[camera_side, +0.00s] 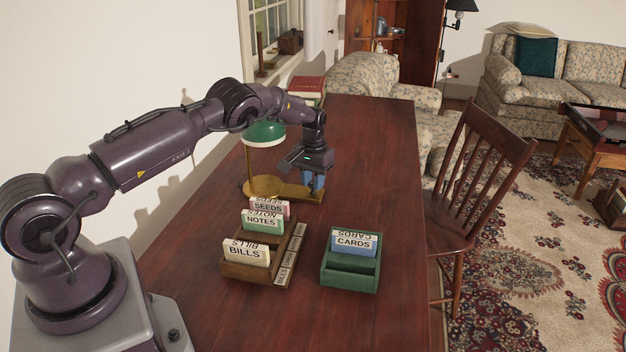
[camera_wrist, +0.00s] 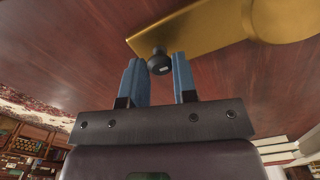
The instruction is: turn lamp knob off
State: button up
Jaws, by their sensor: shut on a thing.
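The desk lamp has a green shade (camera_side: 264,133), a brass stem and a flat brass base (camera_side: 262,188) on the desk. In the wrist view, the brass base (camera_wrist: 205,28) ends beside a small round black knob (camera_wrist: 160,66) with a pale mark. My gripper (camera_wrist: 159,64) has its blue fingers on either side of this knob and is shut on it. In the side view, my gripper (camera_side: 317,183) is low over the right end of the base, and the knob cannot be made out there.
A wooden file box (camera_side: 248,271) with BILLS, NOTES and SEEDS cards stands nearer on the desk (camera_side: 371,150). A green box (camera_side: 350,284) with CARDS is to its right. Red-covered books (camera_side: 306,84) lie behind the lamp. A wooden chair (camera_side: 470,190) stands at the right edge.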

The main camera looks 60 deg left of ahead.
jog(key=shift+n, duration=0.4)
jog(key=o, duration=0.9)
notch_tip(320, 180, up, 13)
